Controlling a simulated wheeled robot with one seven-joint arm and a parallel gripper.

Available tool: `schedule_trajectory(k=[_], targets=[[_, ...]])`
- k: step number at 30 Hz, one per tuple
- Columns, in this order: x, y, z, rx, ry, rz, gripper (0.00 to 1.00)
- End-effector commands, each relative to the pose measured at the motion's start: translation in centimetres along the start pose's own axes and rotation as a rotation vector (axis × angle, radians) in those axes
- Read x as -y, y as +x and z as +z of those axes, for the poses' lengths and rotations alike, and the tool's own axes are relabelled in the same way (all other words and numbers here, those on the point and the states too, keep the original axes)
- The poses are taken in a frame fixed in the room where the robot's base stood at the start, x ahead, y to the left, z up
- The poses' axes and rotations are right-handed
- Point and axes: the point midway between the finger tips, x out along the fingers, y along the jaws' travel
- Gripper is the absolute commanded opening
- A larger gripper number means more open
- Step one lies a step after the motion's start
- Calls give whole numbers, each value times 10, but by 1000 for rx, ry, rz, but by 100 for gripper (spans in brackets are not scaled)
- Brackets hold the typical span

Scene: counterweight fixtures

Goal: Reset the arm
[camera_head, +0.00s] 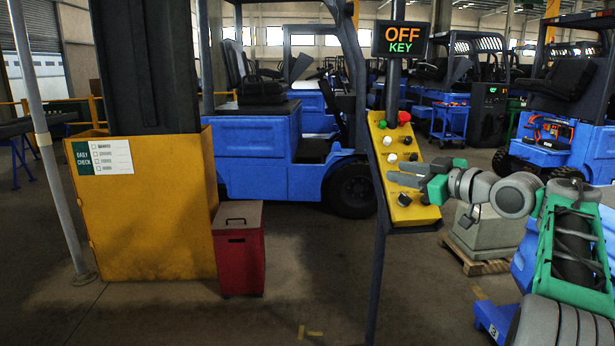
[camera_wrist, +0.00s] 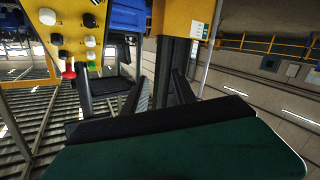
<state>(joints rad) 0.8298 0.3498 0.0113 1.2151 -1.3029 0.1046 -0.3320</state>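My arm reaches in from the right in the head view. My gripper (camera_head: 396,173) points left, in front of the lower part of a yellow control panel (camera_head: 408,214). Its two grey fingers look apart with nothing between them, and I cannot tell whether they touch the panel. In the wrist view, which is turned over, my gripper (camera_wrist: 130,78) shows as dark fingers spread apart. The panel (camera_wrist: 72,12) is at upper left there, with black and white knobs, a red button and a green one. A sign (camera_head: 401,39) above the panel reads OFF KEY.
A blue forklift (camera_head: 265,155) is behind. A grey weight (camera_head: 487,232) sits on a pallet behind my arm. The front floor is mostly clear.

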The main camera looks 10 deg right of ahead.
Motion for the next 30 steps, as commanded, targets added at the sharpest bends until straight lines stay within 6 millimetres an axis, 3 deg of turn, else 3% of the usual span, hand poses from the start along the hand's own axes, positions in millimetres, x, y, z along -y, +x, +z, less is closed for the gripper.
schedule_trajectory(k=[1,3,5,7,10,12,15,18,21,30], targets=[[22,20,-17,66,45,-5,33],[60,41,-11,201,141,4,33],[101,47,3,333,225,13,33],[153,39,24,494,318,27,33],[227,2,62,725,429,52,33],[272,-34,87,871,488,77,33],[320,-88,119,1045,547,119,33],[348,-129,141,1162,581,156,33],[362,-149,153,1217,596,179,33],[364,-152,155,1226,599,183,33]])
